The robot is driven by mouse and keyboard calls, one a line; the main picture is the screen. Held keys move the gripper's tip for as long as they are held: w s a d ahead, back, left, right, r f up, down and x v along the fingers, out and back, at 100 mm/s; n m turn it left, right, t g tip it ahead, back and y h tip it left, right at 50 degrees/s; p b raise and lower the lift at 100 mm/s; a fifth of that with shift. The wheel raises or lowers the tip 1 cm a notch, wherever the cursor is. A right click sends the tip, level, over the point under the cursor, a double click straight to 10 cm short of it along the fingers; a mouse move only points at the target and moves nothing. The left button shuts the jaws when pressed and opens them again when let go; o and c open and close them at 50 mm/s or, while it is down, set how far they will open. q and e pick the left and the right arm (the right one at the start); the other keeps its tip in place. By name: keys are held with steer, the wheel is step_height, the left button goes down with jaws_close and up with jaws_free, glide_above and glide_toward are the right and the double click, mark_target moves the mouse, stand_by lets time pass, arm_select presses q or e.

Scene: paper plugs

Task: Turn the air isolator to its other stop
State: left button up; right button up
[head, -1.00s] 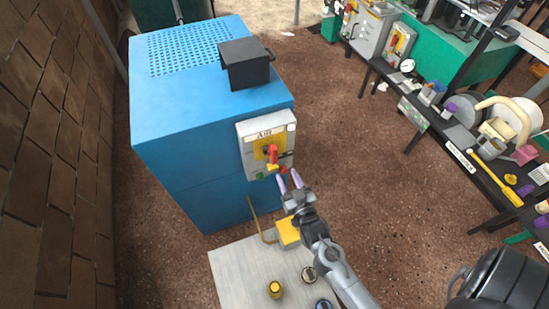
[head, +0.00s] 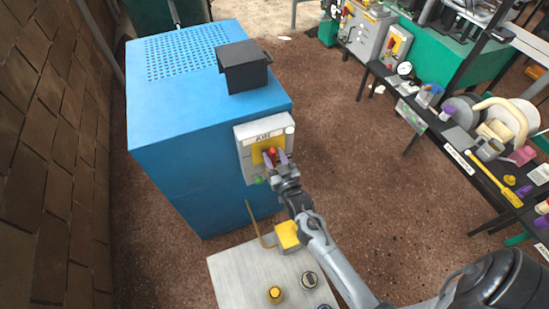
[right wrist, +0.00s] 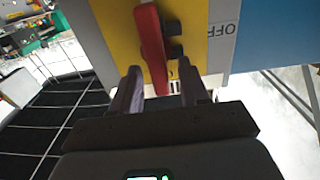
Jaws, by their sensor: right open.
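The air isolator is a grey box (head: 243,142) marked AIR on the side of a blue cabinet (head: 185,160). Its red handle (head: 272,153) sits on a yellow plate (head: 258,157). In the right wrist view the red handle (right wrist: 151,45) stands between the two fingers and a little beyond them, with a gap on either side. Part of an OFF label (right wrist: 222,30) shows to its right. My right gripper (head: 276,159) is open around the handle's end; it also shows in the right wrist view (right wrist: 160,88). My left gripper is not in view.
A black box (head: 244,66) sits on the cabinet top. Below my right arm is a pale platform (head: 235,275) with a yellow block (head: 287,236) and round knobs. A black bench (head: 450,140) with many items stands at the right. The brown floor between is clear.

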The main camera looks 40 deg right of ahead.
jaws_close()
